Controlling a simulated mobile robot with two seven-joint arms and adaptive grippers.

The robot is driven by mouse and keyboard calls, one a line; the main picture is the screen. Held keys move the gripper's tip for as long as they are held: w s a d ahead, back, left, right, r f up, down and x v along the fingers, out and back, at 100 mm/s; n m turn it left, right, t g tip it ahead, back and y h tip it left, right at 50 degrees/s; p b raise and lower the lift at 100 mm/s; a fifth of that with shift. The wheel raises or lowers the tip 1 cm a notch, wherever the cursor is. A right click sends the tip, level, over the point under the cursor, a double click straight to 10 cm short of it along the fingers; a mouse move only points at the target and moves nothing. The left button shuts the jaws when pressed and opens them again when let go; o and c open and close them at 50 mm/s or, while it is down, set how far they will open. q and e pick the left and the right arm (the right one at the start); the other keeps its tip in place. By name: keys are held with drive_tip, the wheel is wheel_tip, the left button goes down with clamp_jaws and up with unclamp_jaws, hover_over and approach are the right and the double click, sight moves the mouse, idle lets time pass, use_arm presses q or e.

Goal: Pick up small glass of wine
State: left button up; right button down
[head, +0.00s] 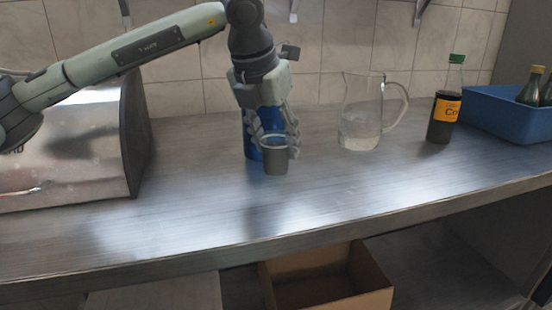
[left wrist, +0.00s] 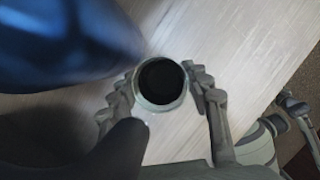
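The small glass of wine (head: 275,160) is upright at the middle of the counter, a small clear cup with dark contents. In the left wrist view I look down into the glass (left wrist: 161,83), its round rim around a dark, nearly black liquid. My left gripper (head: 276,146) points down at it, with one finger on each side. In the left wrist view the fingers of my left gripper (left wrist: 160,88) meet the rim on both sides. Whether the glass base touches the counter is not clear.
A blue object (head: 250,140) stands close behind the glass. A glass pitcher (head: 360,125) and dark bottle (head: 440,129) with a yellow label stand to the right, beside a blue crate (head: 490,116). A metal appliance (head: 70,150) is at left. The counter front (head: 200,225) is clear.

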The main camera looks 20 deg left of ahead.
use_arm(q)
drive_tip(key=c, duration=0.4)
drive_tip(key=shift+c, duration=0.2)
drive_tip(key=shift+r, duration=0.15)
